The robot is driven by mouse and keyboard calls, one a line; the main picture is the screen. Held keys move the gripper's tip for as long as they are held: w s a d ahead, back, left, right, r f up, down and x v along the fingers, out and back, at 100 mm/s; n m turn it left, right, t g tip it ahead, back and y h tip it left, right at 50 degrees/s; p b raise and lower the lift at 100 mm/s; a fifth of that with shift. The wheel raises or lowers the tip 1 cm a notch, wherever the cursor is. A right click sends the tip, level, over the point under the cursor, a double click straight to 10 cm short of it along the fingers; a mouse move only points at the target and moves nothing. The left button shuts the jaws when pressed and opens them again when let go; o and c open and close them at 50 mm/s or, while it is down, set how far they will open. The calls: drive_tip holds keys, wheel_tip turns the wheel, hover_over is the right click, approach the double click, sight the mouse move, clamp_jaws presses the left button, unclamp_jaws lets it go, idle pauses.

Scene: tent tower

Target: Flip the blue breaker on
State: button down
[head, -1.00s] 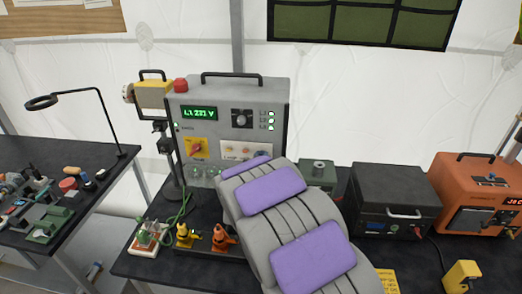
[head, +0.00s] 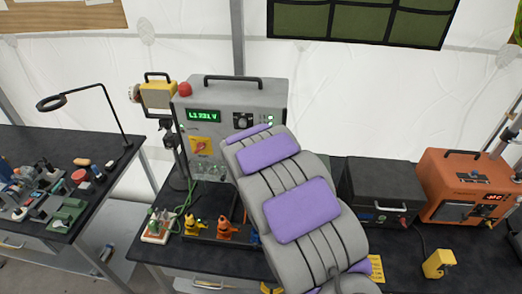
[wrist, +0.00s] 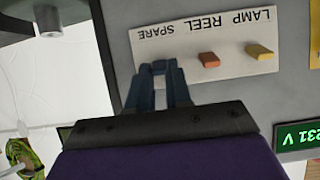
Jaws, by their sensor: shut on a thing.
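The grey power box (head: 262,97) stands on the dark bench, its display lit green. Its switch strip is hidden behind my arm in the head view. In the wrist view the white switch strip (wrist: 232,65) carries the upside-down labels LAMP, REEL and SPARE. A yellow breaker (wrist: 259,50) is by LAMP and an orange breaker (wrist: 209,60) by REEL. My gripper (wrist: 158,75) is at the SPARE position, its dark blue fingers shut on the blue breaker (wrist: 159,67). Only a small pale-blue part of it shows between the fingertips, so its on or off position is unclear.
A black case (head: 382,190) and an orange unit (head: 468,185) stand to the right. A cluttered side bench (head: 70,185) is at left.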

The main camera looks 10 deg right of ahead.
drive_tip(key=shift+w+r, duration=0.15)
drive_tip(key=shift+r, duration=0.05)
drive_tip(key=c, duration=1)
unclamp_jaws()
drive_tip(key=shift+a+f, duration=0.1)
drive_tip(key=shift+f, duration=0.05)
drive_tip(key=shift+c, duration=0.2)
drive_tip(key=v, duration=1.7)
drive_tip(key=shift+a, duration=0.15)
